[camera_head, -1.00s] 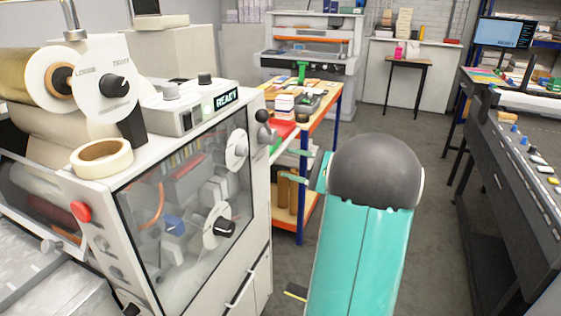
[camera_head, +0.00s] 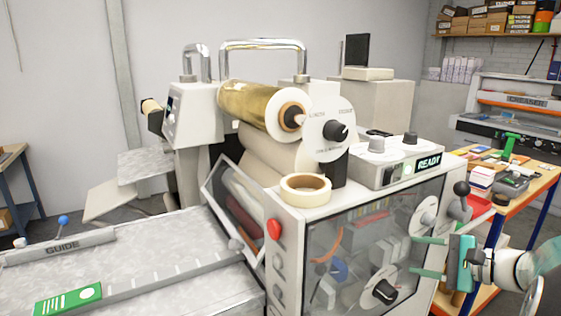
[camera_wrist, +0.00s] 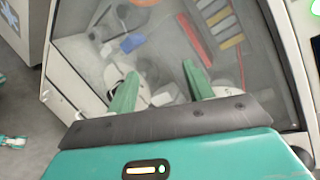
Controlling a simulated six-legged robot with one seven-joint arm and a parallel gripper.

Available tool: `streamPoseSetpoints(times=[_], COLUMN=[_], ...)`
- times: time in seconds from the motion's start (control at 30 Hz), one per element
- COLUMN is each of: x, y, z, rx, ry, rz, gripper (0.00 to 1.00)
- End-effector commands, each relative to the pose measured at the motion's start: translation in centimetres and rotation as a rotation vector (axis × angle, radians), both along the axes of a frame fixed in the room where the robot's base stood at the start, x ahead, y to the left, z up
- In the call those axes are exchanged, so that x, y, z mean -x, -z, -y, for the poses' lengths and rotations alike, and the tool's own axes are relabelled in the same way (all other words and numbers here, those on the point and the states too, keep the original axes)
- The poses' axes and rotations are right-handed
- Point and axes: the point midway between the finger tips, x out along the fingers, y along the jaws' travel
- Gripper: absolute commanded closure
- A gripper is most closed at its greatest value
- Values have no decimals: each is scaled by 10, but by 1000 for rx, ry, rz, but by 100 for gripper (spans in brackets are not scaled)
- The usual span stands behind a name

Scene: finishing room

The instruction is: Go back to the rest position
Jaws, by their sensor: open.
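My gripper (camera_head: 414,257) is at the lower right in the head view, with its two green fingers spread apart and pointing left. Nothing is between the fingers. It is in front of the glass side door of the laminating machine (camera_head: 285,222). In the wrist view my gripper (camera_wrist: 160,70) also shows open and empty, facing the dark glass window (camera_wrist: 85,45). Blurred parts show behind that glass. I cannot tell the exact gap between fingertips and glass.
A tape roll (camera_head: 306,183) and a control box reading READY (camera_head: 405,165) sit on the machine. A gold film roll (camera_head: 250,103) is mounted above. A feed table (camera_head: 170,262) extends left. A cluttered orange-edged workbench (camera_head: 530,190) stands right, near my arm.

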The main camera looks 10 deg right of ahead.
Motion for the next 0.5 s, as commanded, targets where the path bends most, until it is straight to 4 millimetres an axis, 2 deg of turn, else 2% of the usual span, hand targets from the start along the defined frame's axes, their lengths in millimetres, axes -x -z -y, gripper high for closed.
streamPoseSetpoints(times=[0.03, 0.1, 0.2, 0.3, 0.4, 0.5], x=[0, 6, 22, 44, 68, 93], y=[-2, 1, 8, 15, 22, 27], z=[-38, -81, -133, -175, -207, -229], rx=[71, 175, 338, 515, 703, 900], ry=[-77, -172, -301, -420, -530, -626], rz=[-38, -92, -152, -188, -200, -186], gripper=[49, 49, 49, 49, 49, 49])
